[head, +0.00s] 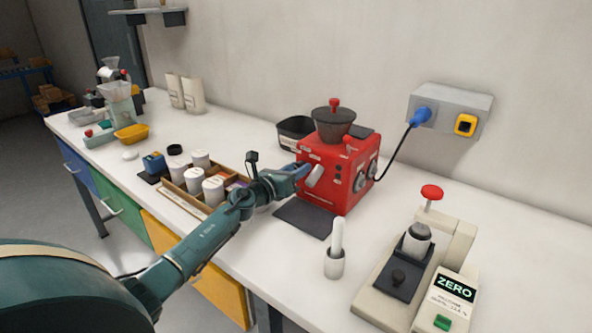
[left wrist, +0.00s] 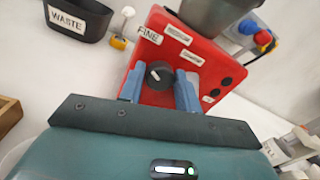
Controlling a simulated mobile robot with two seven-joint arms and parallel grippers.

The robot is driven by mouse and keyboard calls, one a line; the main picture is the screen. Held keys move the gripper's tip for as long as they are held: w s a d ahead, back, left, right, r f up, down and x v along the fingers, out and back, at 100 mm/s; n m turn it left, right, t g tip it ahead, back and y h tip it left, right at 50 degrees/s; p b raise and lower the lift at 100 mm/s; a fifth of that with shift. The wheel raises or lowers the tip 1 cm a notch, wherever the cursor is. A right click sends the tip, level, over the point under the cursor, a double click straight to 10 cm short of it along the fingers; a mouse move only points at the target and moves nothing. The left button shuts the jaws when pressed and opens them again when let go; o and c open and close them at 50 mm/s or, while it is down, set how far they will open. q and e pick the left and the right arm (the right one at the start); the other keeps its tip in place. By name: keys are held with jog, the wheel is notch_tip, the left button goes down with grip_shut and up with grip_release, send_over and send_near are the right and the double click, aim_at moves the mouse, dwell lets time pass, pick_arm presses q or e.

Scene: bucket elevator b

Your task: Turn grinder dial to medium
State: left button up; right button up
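The red grinder (head: 335,175) stands on the white bench with a dark hopper (head: 333,122) on top. My left gripper (head: 300,172) is at its left front face. In the left wrist view the black round dial (left wrist: 159,76) on the red face (left wrist: 185,55) sits between the two blue fingers of my left gripper (left wrist: 160,88). The fingers are apart, one on each side of the dial; I cannot tell whether they touch it. The dial's white mark points up-left, roughly toward the FINE label (left wrist: 149,34). Other labels are too blurred to read. My right gripper is not in view.
A dark WASTE bin (left wrist: 78,18) stands behind the grinder. A wooden tray (head: 178,180) of white jars is left of my forearm. A dark mat (head: 303,219), a white holder (head: 334,264) and a ZERO scale device (head: 455,287) are in front and right. A cable runs to the wall socket box (head: 450,107).

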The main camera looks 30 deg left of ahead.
pick_arm(q)
jog(key=c, duration=0.5)
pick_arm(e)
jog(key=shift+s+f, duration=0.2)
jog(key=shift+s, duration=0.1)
pick_arm(q)
jog(key=shift+n, duration=0.4)
jog(key=n+p, duration=0.1)
jog(key=n, duration=1)
jog(key=shift+f, duration=0.1)
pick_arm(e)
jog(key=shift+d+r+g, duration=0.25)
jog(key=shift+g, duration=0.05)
pick_arm(q)
jog(key=shift+a+p, duration=0.1)
jog(key=shift+p, duration=0.2)
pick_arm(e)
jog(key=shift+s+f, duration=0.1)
pick_arm(q)
jog(key=o, duration=0.7)
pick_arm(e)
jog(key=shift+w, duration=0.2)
